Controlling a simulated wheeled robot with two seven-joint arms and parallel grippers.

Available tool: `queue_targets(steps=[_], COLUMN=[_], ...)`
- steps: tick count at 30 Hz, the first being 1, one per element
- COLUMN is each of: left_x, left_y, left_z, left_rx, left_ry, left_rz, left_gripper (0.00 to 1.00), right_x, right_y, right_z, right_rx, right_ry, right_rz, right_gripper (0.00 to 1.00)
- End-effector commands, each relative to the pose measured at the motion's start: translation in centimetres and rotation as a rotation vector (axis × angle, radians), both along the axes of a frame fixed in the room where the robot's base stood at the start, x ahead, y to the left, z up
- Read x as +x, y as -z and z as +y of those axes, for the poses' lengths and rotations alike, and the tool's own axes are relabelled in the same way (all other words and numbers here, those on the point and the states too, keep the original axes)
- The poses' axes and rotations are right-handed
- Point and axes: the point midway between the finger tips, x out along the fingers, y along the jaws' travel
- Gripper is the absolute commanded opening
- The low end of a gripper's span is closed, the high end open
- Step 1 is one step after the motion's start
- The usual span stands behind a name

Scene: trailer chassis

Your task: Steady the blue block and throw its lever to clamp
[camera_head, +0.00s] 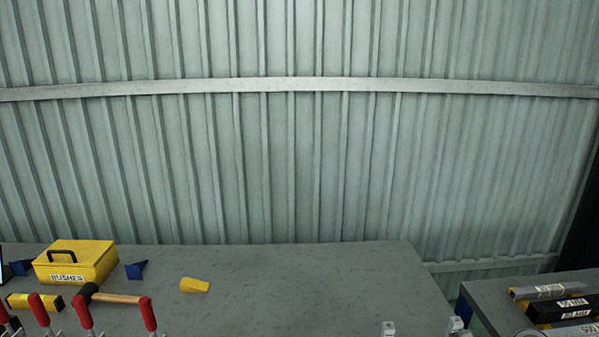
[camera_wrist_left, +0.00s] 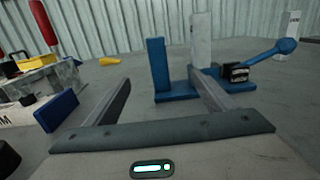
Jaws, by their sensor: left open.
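In the left wrist view, a blue block (camera_wrist_left: 178,97) with an upright blue plate stands on the table just ahead of my left gripper (camera_wrist_left: 162,80). The gripper is open and empty, its two fingers apart in front of the block. A pale upright bar (camera_wrist_left: 202,40) stands behind the block's middle. A blue lever (camera_wrist_left: 265,53) with a round knob slants up to the right from a black pivot (camera_wrist_left: 236,72). The right finger hides part of the base. The block is not clearly visible in the head view, and neither gripper can be made out there.
A yellow box (camera_head: 75,262), a hammer (camera_head: 115,297), a yellow wedge (camera_head: 195,285) and a blue wedge (camera_head: 136,270) lie at the table's left. Red-handled clamps (camera_head: 82,311) stand in front. The table's middle (camera_head: 300,285) is clear. A second surface (camera_head: 485,288) with bars lies right.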

Motion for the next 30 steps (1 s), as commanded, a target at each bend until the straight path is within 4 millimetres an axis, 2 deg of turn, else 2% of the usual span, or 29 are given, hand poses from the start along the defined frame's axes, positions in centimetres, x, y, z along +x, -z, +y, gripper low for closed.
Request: queue_targets(steps=[5, 11, 24, 30], left_x=[-0.3, -2.0, -9.3, -11.5], left_y=[0.0, 0.1, 0.1, 0.0], left_z=[0.0, 0.0, -0.1, -0.1], left_rx=[0.0, 0.001, 0.001, 0.001], left_ry=[0.0, 0.002, 0.002, 0.001], left_rz=[0.0, 0.002, 0.002, 0.001], left_gripper=[0.78, 0.78, 0.78, 0.78], right_x=[0.0, 0.0, 0.0, 0.0], right_y=[0.0, 0.0, 0.0, 0.0], right_z=[0.0, 0.0, 0.0, 0.0], right_rx=[0.0, 0.0, 0.0, 0.0], right_ry=[0.0, 0.0, 0.0, 0.0], right_rz=[0.0, 0.0, 0.0, 0.0], right_gripper=[0.0, 0.0, 0.0, 0.0])
